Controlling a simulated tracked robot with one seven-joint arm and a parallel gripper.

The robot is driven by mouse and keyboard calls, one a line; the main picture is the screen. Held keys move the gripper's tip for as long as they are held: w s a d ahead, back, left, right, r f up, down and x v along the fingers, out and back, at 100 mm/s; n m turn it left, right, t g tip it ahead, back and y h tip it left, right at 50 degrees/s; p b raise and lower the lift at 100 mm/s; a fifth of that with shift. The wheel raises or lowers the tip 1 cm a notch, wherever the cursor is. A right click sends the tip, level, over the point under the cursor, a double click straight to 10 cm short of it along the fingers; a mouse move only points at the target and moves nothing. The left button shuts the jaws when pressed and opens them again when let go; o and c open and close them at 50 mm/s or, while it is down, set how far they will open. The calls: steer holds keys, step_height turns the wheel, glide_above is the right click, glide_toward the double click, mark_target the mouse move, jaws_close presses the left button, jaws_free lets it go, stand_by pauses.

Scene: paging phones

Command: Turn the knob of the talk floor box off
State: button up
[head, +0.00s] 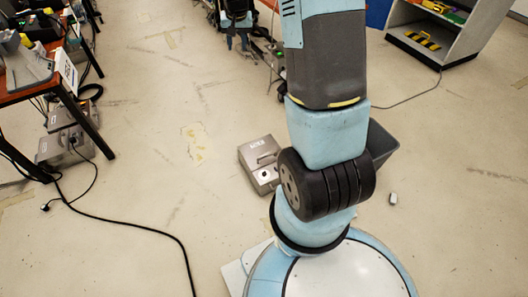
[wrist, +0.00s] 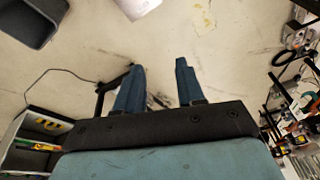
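A grey metal floor box (head: 259,153) sits on the floor left of my arm in the head view. It has a small label on top and a small dark round part, perhaps the knob, on its near side. The label is too small to read, and my arm may hide its right edge. More grey boxes (head: 56,148) lie on the floor under the table at the left; I cannot tell which box is the talk one. My gripper (wrist: 157,78) shows in the wrist view with its two blue fingers apart and nothing between them. It is outside the head view.
A table (head: 75,108) with devices stands at the left, cables trailing from it. A black cable (head: 135,222) crosses the floor. A dark bin (head: 381,142) stands behind my arm. A small pale object (head: 393,198) lies at the right. A shelf (head: 465,48) stands far right. Open floor lies between.

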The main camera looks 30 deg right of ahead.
steer(key=w+d+f+m, duration=0.1)
steer(key=w+d+f, duration=0.15)
steer(key=f, duration=0.45)
steer(key=w+d+f, duration=0.1)
steer(key=w+f, duration=0.2)
steer(key=f, duration=0.4)
steer(key=m+g, duration=0.3)
steer(key=m, duration=0.1)
glide_above(264, 173)
step_height(264, 173, down, 50)
steer(key=shift+y, duration=0.3)
step_height(264, 173, down, 14)
steer(key=shift+s+r, duration=0.1)
steer(key=shift+r, duration=0.05)
jaws_close()
